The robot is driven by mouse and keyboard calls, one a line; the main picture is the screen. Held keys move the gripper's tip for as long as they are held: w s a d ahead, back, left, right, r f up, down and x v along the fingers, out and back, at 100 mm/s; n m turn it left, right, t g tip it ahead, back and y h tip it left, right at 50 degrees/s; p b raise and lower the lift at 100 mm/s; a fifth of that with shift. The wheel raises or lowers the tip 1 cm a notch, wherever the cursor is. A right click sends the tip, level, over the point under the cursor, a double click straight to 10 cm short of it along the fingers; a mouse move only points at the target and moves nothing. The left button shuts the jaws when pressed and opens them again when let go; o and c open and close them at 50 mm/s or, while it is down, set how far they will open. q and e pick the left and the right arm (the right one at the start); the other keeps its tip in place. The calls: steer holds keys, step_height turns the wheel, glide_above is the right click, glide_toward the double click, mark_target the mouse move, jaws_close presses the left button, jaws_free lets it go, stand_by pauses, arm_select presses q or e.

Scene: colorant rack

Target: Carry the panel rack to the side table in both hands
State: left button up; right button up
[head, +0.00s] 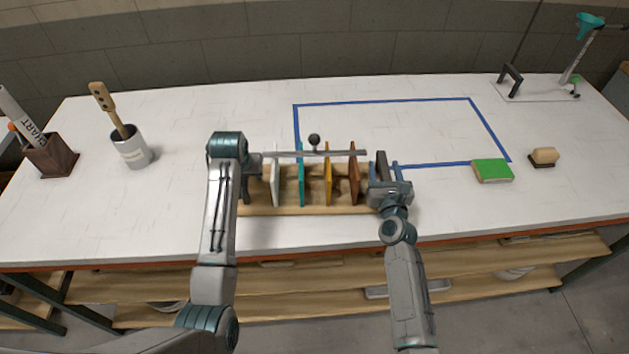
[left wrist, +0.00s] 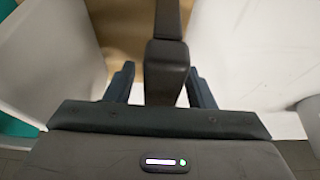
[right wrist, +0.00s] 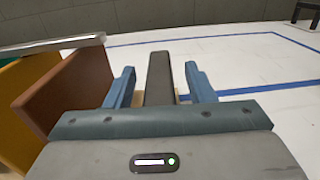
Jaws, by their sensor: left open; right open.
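The panel rack (head: 320,208) stands on the white table, a wooden base with upright white, teal, yellow and brown panels. A grey bar with a black knob (head: 314,140) runs along its top. My left gripper (head: 252,163) is open at the rack's left end; in the left wrist view a dark handle (left wrist: 166,68) stands between its fingers (left wrist: 161,90). My right gripper (head: 383,178) is open at the right end, its fingers (right wrist: 160,88) on either side of the other dark handle (right wrist: 158,72). I see gaps beside both handles. No separate side table is identifiable.
A blue tape rectangle (head: 385,102) marks clear tabletop behind the rack. A green block (head: 492,170) and a brush (head: 543,157) lie to the right. A cup with a wooden tool (head: 132,150) and a dark holder (head: 52,158) stand left. A clamp stand (head: 540,90) is far right.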

arm_select(q)
steer(key=shift+c, duration=0.2)
arm_select(e)
steer(key=shift+c, duration=0.2)
arm_select(q)
jaws_close()
arm_select(e)
jaws_close()
arm_select(q)
steer(key=shift+w+r, duration=0.15)
arm_select(e)
steer(key=shift+w+r, duration=0.1)
steer(key=shift+r, duration=0.05)
